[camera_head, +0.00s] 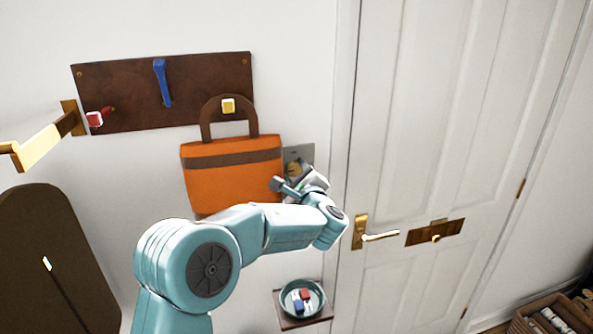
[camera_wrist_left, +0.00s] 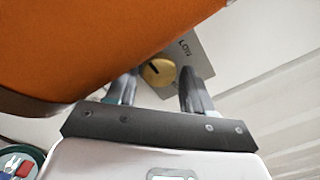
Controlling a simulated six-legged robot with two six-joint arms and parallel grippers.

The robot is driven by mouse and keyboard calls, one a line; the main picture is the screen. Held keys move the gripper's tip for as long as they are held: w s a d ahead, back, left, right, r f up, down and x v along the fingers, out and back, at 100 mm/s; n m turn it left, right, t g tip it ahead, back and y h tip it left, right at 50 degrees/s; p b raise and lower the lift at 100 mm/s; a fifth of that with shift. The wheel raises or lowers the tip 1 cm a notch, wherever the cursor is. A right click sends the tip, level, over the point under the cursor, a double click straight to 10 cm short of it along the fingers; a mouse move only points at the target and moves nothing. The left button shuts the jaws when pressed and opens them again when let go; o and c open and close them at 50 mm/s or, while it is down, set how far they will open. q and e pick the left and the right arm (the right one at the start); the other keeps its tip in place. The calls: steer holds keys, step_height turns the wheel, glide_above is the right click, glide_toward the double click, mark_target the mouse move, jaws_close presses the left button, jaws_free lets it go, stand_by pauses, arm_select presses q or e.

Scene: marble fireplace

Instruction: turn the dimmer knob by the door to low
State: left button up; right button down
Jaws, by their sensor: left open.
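The dimmer knob (camera_head: 294,169) is a round brass knob on a grey wall plate (camera_head: 304,152) between the orange bag and the door. My left gripper is in front of it and partly hides it. In the left wrist view the knob (camera_wrist_left: 158,73) shows between the tips of my open left gripper (camera_wrist_left: 160,84), and it has a dark mark on its face. The plate (camera_wrist_left: 202,62) carries the letters "LOW" to the right of the knob there. I cannot tell whether the fingers touch the knob. My right gripper is not in view.
The orange bag (camera_head: 232,172) hangs from a yellow peg on a brown board (camera_head: 125,85), close beside my left gripper. The white door (camera_head: 420,150) with a brass handle (camera_head: 380,236) is to the right. A small shelf below holds a green dish (camera_head: 287,304).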

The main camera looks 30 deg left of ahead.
arm_select(q)
steer(key=shift+f, duration=0.1)
steer(key=c, duration=0.8)
